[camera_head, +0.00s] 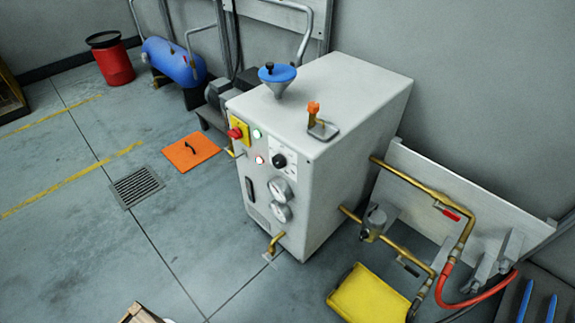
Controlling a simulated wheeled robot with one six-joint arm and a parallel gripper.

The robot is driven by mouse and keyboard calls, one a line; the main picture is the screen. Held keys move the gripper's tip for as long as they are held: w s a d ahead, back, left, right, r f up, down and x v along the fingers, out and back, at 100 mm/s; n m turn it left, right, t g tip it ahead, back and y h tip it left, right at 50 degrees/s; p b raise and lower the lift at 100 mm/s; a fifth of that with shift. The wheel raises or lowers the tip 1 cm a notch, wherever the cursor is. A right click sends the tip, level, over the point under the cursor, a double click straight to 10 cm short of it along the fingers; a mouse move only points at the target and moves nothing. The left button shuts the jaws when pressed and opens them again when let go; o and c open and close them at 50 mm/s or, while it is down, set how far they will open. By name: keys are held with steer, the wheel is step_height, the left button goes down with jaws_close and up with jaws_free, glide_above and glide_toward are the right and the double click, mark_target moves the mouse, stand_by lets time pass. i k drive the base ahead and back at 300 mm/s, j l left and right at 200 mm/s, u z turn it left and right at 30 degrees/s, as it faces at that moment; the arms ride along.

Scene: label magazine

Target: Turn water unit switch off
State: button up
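The water unit is most likely the light grey cabinet (335,130) standing on the floor near the wall. Two round gauges (280,201) sit lower down. An orange-handled lever (313,109) stands upright on its top. None of these carries a label that I can read, so I cannot tell which is the switch. My gripper is not in view.
A blue funnel (277,73) stands on the cabinet top. Brass pipes (405,178), a red hose (470,303) and a yellow tray (368,295) are at the right. An orange plate (191,151) and a floor grate (137,186) lie left. The floor in front is mostly clear.

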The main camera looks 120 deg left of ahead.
mark_target(235, 134)
steer(key=u, duration=3.55)
